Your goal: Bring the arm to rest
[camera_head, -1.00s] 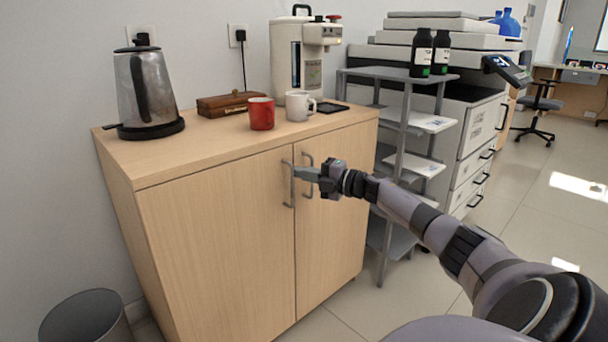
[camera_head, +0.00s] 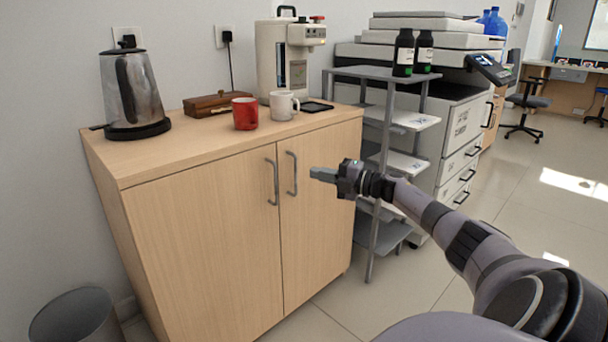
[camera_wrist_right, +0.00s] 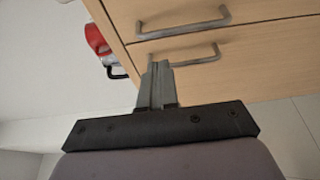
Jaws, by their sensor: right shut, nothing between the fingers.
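My right arm (camera_head: 455,232) reaches in from the lower right of the head view. Its gripper (camera_head: 322,174) is shut and empty, in front of the right door of the wooden cabinet (camera_head: 215,240). The gripper is just right of the two grey door handles (camera_head: 292,174) and appears apart from them. In the right wrist view the closed fingers (camera_wrist_right: 157,75) point toward the cabinet, with the handles (camera_wrist_right: 180,55) beyond them. Both cabinet doors are closed. My left gripper is not in view.
A kettle (camera_head: 130,92), a red mug (camera_head: 245,113), a white mug (camera_head: 281,105), a brown box (camera_head: 215,103) and a coffee machine (camera_head: 270,60) stand on the cabinet. A grey shelf rack (camera_head: 377,228) with dark bottles stands close to my right arm. A bin (camera_head: 75,322) is at lower left.

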